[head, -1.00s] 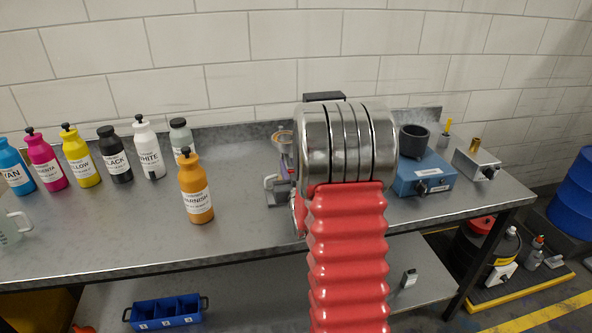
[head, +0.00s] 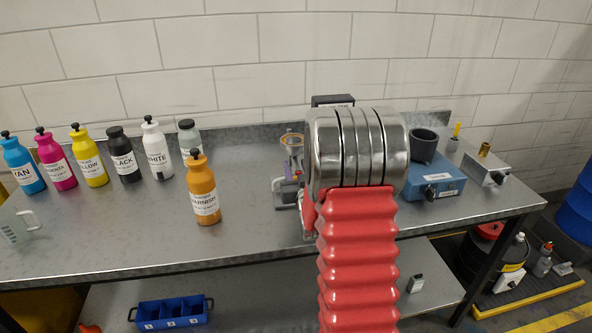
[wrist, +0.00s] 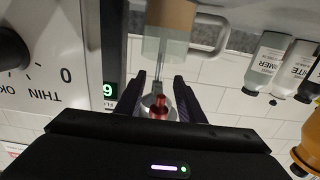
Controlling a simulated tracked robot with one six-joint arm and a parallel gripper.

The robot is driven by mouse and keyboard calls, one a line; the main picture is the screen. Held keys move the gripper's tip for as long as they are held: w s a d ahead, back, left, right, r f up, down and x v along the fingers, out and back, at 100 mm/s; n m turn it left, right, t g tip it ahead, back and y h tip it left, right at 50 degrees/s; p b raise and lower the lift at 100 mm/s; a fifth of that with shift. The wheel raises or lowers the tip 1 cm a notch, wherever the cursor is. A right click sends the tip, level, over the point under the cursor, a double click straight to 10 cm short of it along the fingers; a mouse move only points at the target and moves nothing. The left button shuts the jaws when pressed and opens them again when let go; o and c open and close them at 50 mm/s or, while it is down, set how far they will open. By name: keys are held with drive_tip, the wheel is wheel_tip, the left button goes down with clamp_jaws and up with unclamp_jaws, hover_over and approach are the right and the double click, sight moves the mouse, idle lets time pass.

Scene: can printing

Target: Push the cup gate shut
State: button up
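The cup (wrist: 147,108) shows in the wrist view as a silvery shape between and just beyond my fingers, with a red part, apparently its gate (wrist: 158,108), in front. Whether the gate is shut is too small to tell. My gripper (wrist: 157,88) is open, one dark finger on each side of the red part; contact cannot be told. A thin pale strip runs from there to a clear beaker (wrist: 165,48) with tan contents.
Several ink bottles stand to the left, the orange varnish bottle (head: 202,192) nearest. A blue device (head: 436,178) with a dark pot (head: 423,146) and a grey box (head: 486,168) stand to the right. A dial panel (wrist: 45,70) is close beside my gripper in the wrist view.

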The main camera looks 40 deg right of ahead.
drive_tip(key=shift+s, duration=0.1)
drive_tip(key=v, duration=1.3)
drive_tip(key=shift+s+a, duration=0.25)
drive_tip(key=shift+w, duration=0.1)
drive_tip(key=s+a+r+n+g+y, duration=0.1)
drive_tip(key=a+r+g+y, duration=0.15)
drive_tip(key=a, duration=0.55)
drive_tip(key=a+r+n+g+y, duration=0.1)
drive_tip(key=a+n+g+y, duration=0.15)
drive_tip(key=a, duration=0.55)
drive_tip(key=s+a+r+n+g+y, duration=0.1)
drive_tip(key=s+a+g, duration=0.1)
drive_tip(key=s+a, duration=0.4)
drive_tip(key=s+a+r+g+y, duration=0.1)
drive_tip(key=s+a+g, duration=0.2)
drive_tip(key=s+a, duration=0.4)
drive_tip(key=s, duration=0.5)
drive_tip(key=shift+s+a+r+n+g+y, duration=0.3)
drive_tip(key=shift+s+a+n+y, duration=0.05)
drive_tip(key=shift+s+y, duration=0.05)
